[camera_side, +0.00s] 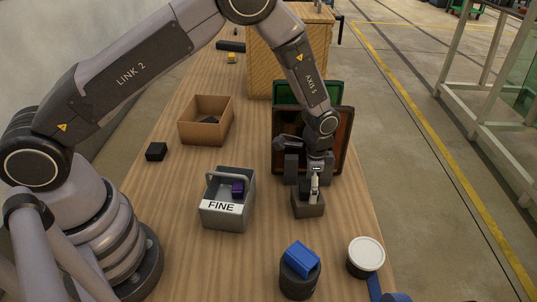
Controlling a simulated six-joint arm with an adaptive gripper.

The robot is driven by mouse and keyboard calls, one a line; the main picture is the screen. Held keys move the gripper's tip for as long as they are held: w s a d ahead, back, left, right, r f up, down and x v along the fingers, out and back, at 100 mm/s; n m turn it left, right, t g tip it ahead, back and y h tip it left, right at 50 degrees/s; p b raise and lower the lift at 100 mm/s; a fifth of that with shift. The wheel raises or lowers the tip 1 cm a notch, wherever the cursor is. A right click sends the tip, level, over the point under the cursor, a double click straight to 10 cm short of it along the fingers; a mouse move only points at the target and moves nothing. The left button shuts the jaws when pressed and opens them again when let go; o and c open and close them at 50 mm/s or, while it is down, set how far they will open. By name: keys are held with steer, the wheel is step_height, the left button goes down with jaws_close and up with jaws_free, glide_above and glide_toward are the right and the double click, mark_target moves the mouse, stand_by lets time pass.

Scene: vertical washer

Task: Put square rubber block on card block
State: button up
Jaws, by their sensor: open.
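My gripper (309,187) points down at the right side of the wooden table, open, close above a dark grey-brown block (309,207). Something small and black shows between the fingers on top of that block; I cannot tell whether it is a separate block or part of the gripper. Another small black block (156,151) lies alone on the table at the left, apart from everything. I cannot tell for sure which of these is the rubber block and which is the card block.
A grey handled box marked FINE (228,222) holds a purple block. A cardboard box (206,134) stands behind it. Green (337,93) and brown (343,135) bins stand behind my gripper. A black cup (300,279) with a blue piece and a white-lidded jar (366,252) stand in front.

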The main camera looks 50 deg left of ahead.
steer(key=s+a+r+n+t, duration=0.1)
steer(key=s+a+r, duration=0.1)
steer(key=r, duration=0.7)
steer(key=s+a+r+n, duration=0.1)
steer(key=s+a+r, duration=0.15)
steer(key=r, duration=0.65)
steer(key=s+a+r+n+t, duration=0.1)
steer(key=a+r, duration=0.2)
steer(key=r, duration=0.6)
steer(key=s+a+r+n+t, duration=0.25)
steer(key=s+a+r, duration=0.45)
steer(key=s, duration=0.4)
steer(key=s+a+r+n+t, duration=0.1)
steer(key=s+a+n, duration=0.1)
steer(key=s, duration=1)
steer(key=shift+a+r+n, duration=0.15)
steer(key=shift+r+n, duration=0.05)
steer(key=shift+n, duration=0.55)
